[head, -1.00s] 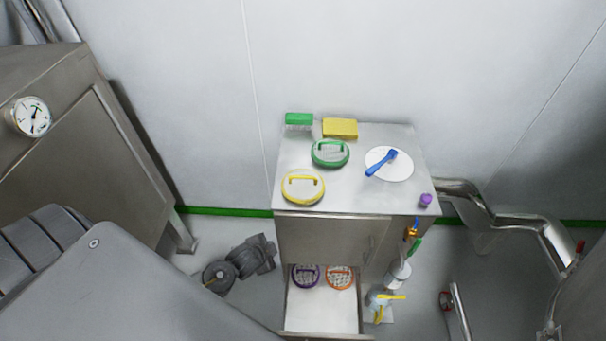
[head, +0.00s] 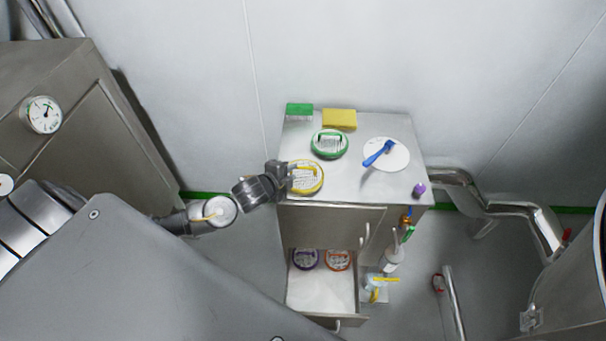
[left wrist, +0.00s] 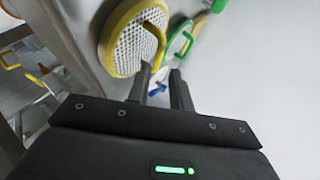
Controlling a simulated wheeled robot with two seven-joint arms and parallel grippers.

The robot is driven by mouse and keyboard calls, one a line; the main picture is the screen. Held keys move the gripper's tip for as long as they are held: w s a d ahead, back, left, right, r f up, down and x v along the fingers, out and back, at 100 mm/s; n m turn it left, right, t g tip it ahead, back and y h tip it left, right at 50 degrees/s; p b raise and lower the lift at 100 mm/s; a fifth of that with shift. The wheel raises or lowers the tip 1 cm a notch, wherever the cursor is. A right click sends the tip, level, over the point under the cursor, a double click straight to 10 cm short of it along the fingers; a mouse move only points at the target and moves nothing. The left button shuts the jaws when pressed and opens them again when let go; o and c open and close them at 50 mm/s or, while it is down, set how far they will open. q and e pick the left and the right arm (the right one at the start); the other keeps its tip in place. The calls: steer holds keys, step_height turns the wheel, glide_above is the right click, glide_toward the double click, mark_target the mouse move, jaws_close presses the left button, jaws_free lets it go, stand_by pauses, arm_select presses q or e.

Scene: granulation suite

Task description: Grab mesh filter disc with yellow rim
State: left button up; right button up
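The mesh filter disc with the yellow rim (head: 320,185) lies on the cabinet top at its front left corner, with a yellow handle across it. It shows large in the left wrist view (left wrist: 110,42). My left gripper (head: 290,174) is at the disc's left side. In the left wrist view my two left fingers (left wrist: 160,73) are apart, with the handle's end close to their tips; I cannot tell whether they touch it. My right gripper is not in view.
A green-rimmed disc (head: 329,155) lies just behind. A yellow sponge (head: 340,119), a green brush (head: 299,109) and a white plate (head: 398,160) with a blue tool (head: 378,153) share the top. Purple-rimmed (head: 305,260) and orange-rimmed (head: 338,260) discs lie in the open drawer (head: 318,297).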

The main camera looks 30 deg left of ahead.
mark_target(301, 168)
arm_select(q)
steer(key=shift+w+f, duration=0.25)
steer(key=shift+w, duration=0.15)
steer(key=shift+w+d, duration=0.1)
steer(key=shift+w, duration=0.1)
steer(key=shift+f+p+x, duration=0.2)
steer(key=shift+p+x, duration=0.75)
steer(key=shift+x, duration=1.45)
steer(key=shift+s, duration=0.15)
steer(key=shift+c, duration=0.2)
jaws_close()
